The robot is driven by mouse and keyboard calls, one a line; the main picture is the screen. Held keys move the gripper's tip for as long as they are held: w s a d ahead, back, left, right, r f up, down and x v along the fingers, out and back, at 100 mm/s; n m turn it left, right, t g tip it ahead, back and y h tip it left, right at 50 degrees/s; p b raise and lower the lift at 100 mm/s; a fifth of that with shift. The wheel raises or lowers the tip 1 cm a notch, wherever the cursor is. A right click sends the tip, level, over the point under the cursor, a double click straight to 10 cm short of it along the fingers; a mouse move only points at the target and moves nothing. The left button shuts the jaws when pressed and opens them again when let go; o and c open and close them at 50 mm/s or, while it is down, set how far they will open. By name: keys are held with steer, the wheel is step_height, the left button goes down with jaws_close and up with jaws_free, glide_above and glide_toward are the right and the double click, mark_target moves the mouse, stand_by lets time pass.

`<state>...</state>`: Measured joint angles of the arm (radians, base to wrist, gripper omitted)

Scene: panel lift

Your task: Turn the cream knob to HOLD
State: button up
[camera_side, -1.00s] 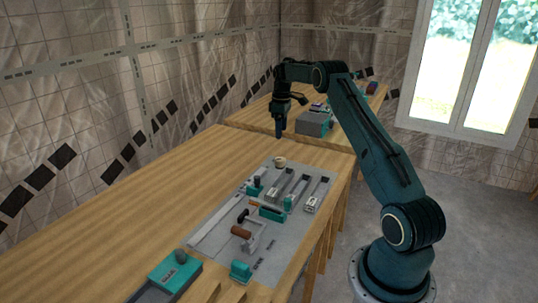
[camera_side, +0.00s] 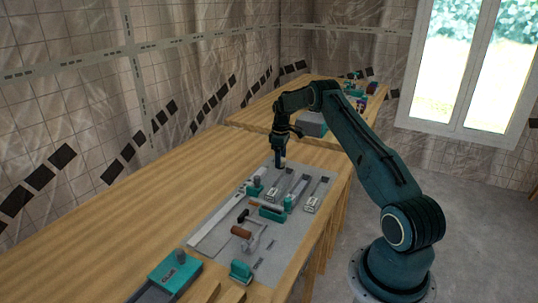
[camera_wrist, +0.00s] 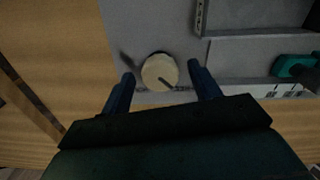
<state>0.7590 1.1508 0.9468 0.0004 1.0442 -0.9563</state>
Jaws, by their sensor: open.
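The cream knob (camera_wrist: 159,72) is round with a dark pointer line that aims toward the lower right in the wrist view. It is mounted on the grey panel (camera_wrist: 135,22) near the panel's edge. My gripper (camera_wrist: 163,80) is open, with one finger on each side of the knob and a visible gap to both. In the side view my gripper (camera_side: 280,165) points down at the far end of the panel, and it mostly hides the knob there. I cannot make out a HOLD mark.
Grey slide tracks (camera_side: 298,188) and teal fittings (camera_side: 272,212) stand on the panel nearby. A brown-handled part (camera_side: 241,232) and a teal box (camera_side: 174,272) are nearer the camera. A grey block (camera_side: 312,123) sits on the far table. The wooden tabletop left of the panel is clear.

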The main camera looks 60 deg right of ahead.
steer(key=shift+f, duration=0.35)
steer(key=c, duration=1)
steer(key=shift+o, duration=0.2)
